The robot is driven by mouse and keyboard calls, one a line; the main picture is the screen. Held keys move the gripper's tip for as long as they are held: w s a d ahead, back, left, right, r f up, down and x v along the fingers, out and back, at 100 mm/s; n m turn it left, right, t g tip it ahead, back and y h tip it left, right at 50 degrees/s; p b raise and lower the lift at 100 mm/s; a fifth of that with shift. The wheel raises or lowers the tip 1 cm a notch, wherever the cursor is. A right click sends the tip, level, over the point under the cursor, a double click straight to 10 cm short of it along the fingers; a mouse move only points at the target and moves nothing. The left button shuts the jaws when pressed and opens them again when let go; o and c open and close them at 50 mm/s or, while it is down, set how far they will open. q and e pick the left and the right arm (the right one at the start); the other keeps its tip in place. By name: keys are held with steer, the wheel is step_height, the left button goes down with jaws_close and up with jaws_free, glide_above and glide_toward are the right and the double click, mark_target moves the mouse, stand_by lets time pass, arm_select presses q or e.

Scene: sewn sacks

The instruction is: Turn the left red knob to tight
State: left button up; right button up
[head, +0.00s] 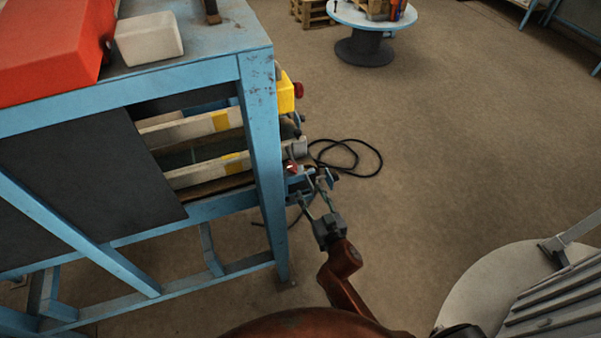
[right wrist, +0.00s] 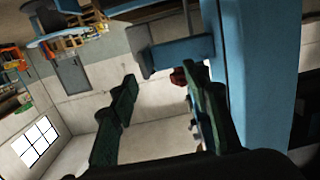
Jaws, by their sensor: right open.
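A small red knob (head: 291,168) sits at the end of the machine's lower rail, beside the blue corner post. A red knob (right wrist: 178,77) also shows in the right wrist view, between the fingertips and close to the right-hand finger. I cannot tell if it is the left one, or which way it is turned. My right gripper (head: 317,190) is open, just right of and below the knob in the head view. Its two dark green fingers are spread in the right wrist view (right wrist: 159,74), and I see no grip on the knob. My left gripper is out of view.
The blue machine frame (head: 262,140) stands close left of the right gripper. A black cable (head: 350,142) lies on the floor behind. Open floor extends to the right.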

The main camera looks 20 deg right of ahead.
mark_target(294, 170)
steer(key=shift+n+t+y, duration=0.3)
steer(key=shift+t+y, duration=0.2)
steer(key=shift+t, duration=0.1)
steer(key=w+a+r, duration=0.1)
steer(key=w, duration=0.2)
steer(key=w+a+r, duration=0.1)
steer(key=w, duration=0.1)
steer(key=w+a+r+b, duration=0.1)
steer(key=w, duration=0.2)
steer(key=shift+w+a+r, duration=0.1)
steer(key=shift+w+r, duration=0.2)
steer(key=shift+r, duration=0.05)
steer(key=c, duration=1.2)
